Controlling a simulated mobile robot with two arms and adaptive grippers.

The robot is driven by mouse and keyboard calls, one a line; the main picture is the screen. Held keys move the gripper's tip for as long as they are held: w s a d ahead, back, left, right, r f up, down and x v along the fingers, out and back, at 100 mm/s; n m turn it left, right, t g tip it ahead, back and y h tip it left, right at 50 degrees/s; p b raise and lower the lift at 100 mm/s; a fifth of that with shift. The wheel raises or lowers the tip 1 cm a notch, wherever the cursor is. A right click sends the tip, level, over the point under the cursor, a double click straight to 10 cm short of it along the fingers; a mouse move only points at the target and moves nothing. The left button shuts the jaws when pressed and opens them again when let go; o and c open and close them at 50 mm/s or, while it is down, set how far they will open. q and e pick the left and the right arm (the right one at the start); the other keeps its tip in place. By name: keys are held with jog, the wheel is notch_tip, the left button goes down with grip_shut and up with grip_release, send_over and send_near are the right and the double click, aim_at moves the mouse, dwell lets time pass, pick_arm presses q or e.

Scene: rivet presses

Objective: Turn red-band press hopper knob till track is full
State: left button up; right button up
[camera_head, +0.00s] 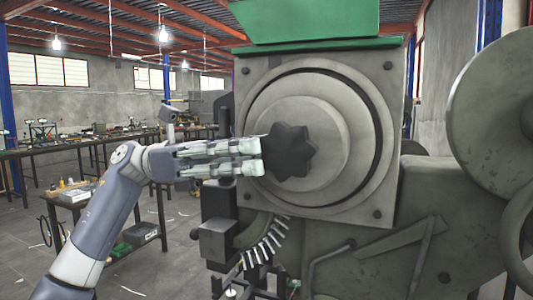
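A black lobed knob (289,151) sits in the middle of a round grey hopper disc (330,115) on the press face. My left gripper (258,157) comes in level from the left, in front of the disc. Its two fingers lie one above the other with a narrow gap between them, and their tips are at the knob's left edge. I cannot tell whether they touch it. A curved track with several silver rivets (268,243) hangs below the disc. No red band shows on the visible part of the press. My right gripper is out of view.
A green bin (310,20) tops the press (385,160). A large grey wheel (490,110) stands at the right. A workbench (100,208) with small items and a grey box is at the left. Long tables line the back; grey floor lies between.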

pick_arm(q)
jog(key=v, duration=0.9)
jog(key=shift+f, duration=0.1)
